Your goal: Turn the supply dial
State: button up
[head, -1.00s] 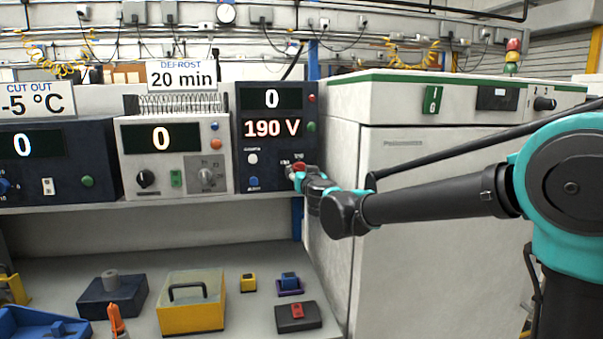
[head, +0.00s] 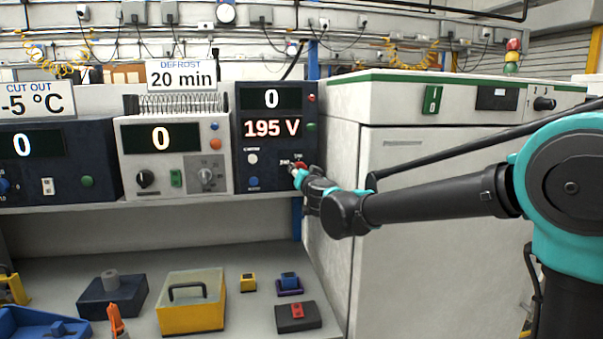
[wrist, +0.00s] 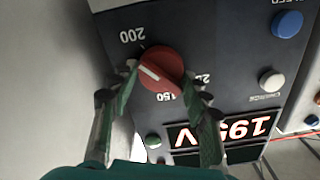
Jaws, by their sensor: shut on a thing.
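The supply dial (wrist: 158,69) is a round red knob with a white pointer line on the dark supply panel (wrist: 228,65). In the wrist view, marks 200 and 150 stand around it, and the panel appears upside down. My gripper (wrist: 160,85) has a finger on each side of the knob and is shut on it. In the head view, my gripper (head: 298,174) reaches the lower right of the supply unit (head: 273,210) and mostly hides the dial. The red display (head: 272,128) reads 195 V, and the display above it (head: 271,98) reads 0.
A grey unit (head: 140,135) with a DEFROST 20 min sign stands left of the supply. A large white cabinet (head: 440,225) stands right of it, close behind my arm. The lower bench (head: 250,320) holds a yellow box (head: 190,315) and several small items.

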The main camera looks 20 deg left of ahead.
jog(key=shift+m, duration=1.1)
jog(key=o, duration=1.2)
jog(key=shift+c, duration=0.2)
jog(key=shift+d, duration=0.1)
jog(key=v, duration=1.2)
jog(key=shift+f, duration=0.1)
